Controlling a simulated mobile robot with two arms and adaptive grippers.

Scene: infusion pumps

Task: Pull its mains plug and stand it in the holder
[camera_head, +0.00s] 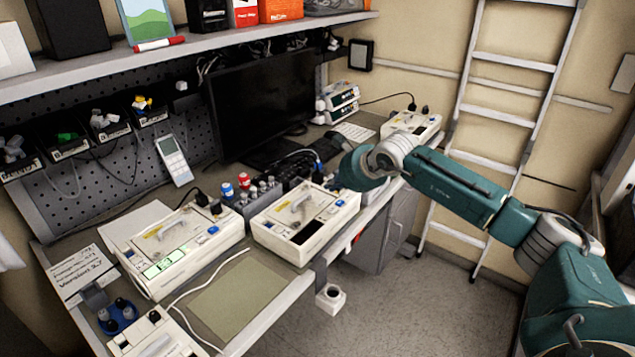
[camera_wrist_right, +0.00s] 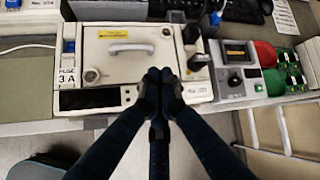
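The middle pump (camera_head: 305,222) is a cream box with a handle and a dark display, and stands near the bench's front edge. In the right wrist view the same pump (camera_wrist_right: 125,60) shows a label reading 3 A. A black plug (camera_wrist_right: 191,33) stands at its back right corner, and another dark round part (camera_wrist_right: 197,62) is below it. My right gripper (camera_wrist_right: 160,78) is over the pump's front right part, its fingertips together with nothing visible between them. In the head view the arm hides the fingertips. A blue holder (camera_head: 118,318) with dark round parts sits at front left. My left gripper is not in view.
Another pump (camera_head: 180,245) with a lit green display stands left, and one more pump (camera_head: 412,122) at the back right. A dark monitor (camera_head: 265,105) stands behind. A green mat (camera_head: 238,300) lies bare in front. A white cable (camera_head: 190,292) runs across the bench.

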